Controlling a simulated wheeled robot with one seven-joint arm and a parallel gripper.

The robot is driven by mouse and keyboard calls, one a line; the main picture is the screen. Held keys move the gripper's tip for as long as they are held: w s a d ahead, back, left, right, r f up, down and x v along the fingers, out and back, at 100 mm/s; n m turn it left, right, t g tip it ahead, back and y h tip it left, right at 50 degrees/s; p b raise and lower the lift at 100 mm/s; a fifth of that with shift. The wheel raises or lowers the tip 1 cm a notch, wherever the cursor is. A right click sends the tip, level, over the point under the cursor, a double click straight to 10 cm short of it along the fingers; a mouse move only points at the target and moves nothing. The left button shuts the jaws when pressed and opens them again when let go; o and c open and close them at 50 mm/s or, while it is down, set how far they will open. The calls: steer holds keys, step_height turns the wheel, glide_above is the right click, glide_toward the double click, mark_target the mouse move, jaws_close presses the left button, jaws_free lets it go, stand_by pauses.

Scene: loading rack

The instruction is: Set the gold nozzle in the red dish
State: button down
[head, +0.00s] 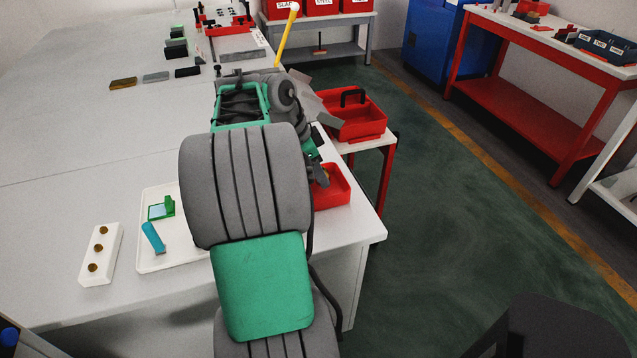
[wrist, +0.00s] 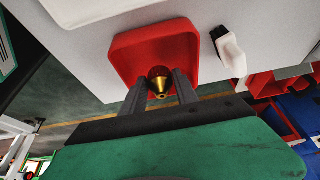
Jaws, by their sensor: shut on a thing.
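The red dish (head: 333,188) sits on the white table near its right front corner, partly hidden behind my arm in the head view. In the wrist view the red dish (wrist: 124,57) lies beyond my fingertips. My gripper (wrist: 160,82) is shut on the gold nozzle (wrist: 161,87), which shows between the two dark fingers. In the head view my gripper (head: 322,178) is mostly hidden by my arm, close to the dish. The nozzle appears in front of the dish's inside. I cannot tell whether it touches the dish floor.
A white tray (head: 165,262) with a teal-handled tool and a green piece lies left of my arm. A white block (head: 101,255) with brown knobs is beside it. A red tote (head: 355,120) stands on a side stand. The table's middle left is clear.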

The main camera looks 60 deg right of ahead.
mark_target(319, 193)
step_height(319, 193, down, 3)
steer(key=shift+f, duration=0.15)
steer(key=shift+f, duration=0.2)
steer(key=c, duration=0.9)
jaws_free()
steer(key=shift+c, duration=0.2)
steer(key=shift+r, duration=0.15)
